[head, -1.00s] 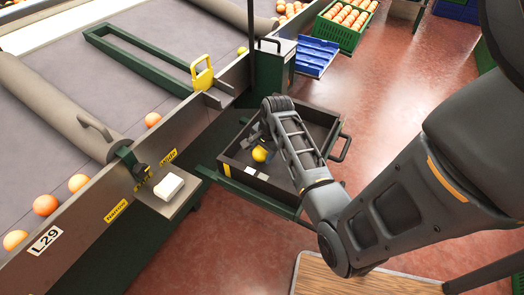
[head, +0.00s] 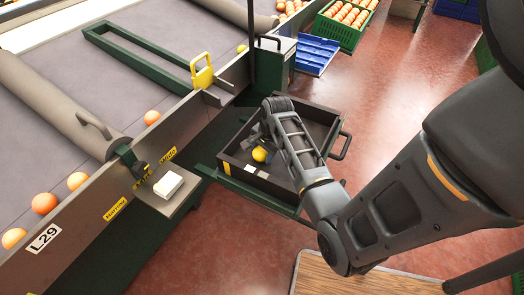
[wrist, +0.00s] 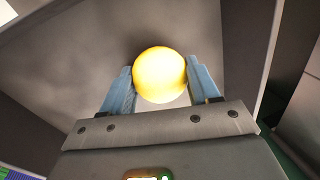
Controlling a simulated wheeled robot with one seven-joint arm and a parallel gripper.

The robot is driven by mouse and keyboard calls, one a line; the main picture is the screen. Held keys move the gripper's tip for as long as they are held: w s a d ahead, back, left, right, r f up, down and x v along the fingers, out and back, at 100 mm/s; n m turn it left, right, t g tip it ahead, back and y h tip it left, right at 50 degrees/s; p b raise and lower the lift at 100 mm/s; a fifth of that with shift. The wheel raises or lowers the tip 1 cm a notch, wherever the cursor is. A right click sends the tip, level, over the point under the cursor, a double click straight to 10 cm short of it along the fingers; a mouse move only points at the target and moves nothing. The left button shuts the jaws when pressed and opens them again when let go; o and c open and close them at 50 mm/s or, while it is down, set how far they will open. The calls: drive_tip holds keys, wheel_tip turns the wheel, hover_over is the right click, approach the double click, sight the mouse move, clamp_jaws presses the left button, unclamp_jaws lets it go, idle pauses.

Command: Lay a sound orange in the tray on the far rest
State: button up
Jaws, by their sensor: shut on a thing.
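My gripper (head: 258,150) is shut on a round yellow fruit (head: 260,154), inside the dark open-topped tray (head: 226,153) with side handles in the middle of the head view. In the wrist view the fruit (wrist: 160,74) sits between two blue fingers (wrist: 160,88), bright yellow and smooth on the side that shows. A grey surface lies behind it. I cannot tell whether the fruit touches the tray floor. A blue tray (head: 316,52) lies on a stand farther back. My forearm hides part of the dark tray.
Several oranges (head: 44,203) lie along the grey belt (head: 60,100) at left, behind a metal side rail. A white block (head: 168,185) sits on a ledge by the rail. A green crate of oranges (head: 345,28) stands at the back.

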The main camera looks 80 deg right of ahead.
drive_tip(key=o, duration=1.2)
drive_tip(key=shift+o, duration=0.8)
drive_tip(key=shift+f, duration=0.1)
drive_tip(key=shift+a, duration=0.1)
drive_tip(key=shift+w+d+p+v, duration=0.1)
drive_tip(key=shift+w+p+v, duration=0.1)
drive_tip(key=shift+p+v, duration=0.8)
drive_tip(key=shift+w+d+p+v, duration=0.1)
drive_tip(key=shift+w+p+v, duration=0.15)
drive_tip(key=shift+p+v, duration=0.7)
drive_tip(key=shift+w+d+p+v, duration=0.1)
drive_tip(key=shift+w+p+v, duration=0.1)
drive_tip(key=shift+p+v, duration=0.8)
drive_tip(key=shift+w+p+v, duration=0.15)
drive_tip(key=shift+p+v, duration=0.05)
drive_tip(key=shift+v, duration=0.4)
drive_tip(key=shift+w+p+v, duration=0.15)
drive_tip(key=shift+v, duration=0.5)
drive_tip(key=shift+d, duration=0.15)
